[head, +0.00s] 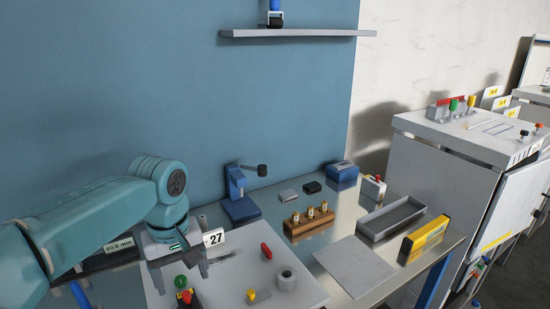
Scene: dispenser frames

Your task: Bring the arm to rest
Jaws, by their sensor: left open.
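My left arm is teal and comes in from the left, bending down at a thick joint. Its gripper (203,262) hangs over the left part of a white board (308,291) on the table. The small dark jaws are open, and I see nothing held between them. My right gripper is not in view.
Near the gripper are a green-and-red knobbed device (183,290), a red piece (266,251) and a grey roll (287,279). Further right are a wooden rack with small bottles (309,222), a grey tray (391,218) and a yellow level (424,238). A shelf (298,33) hangs above.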

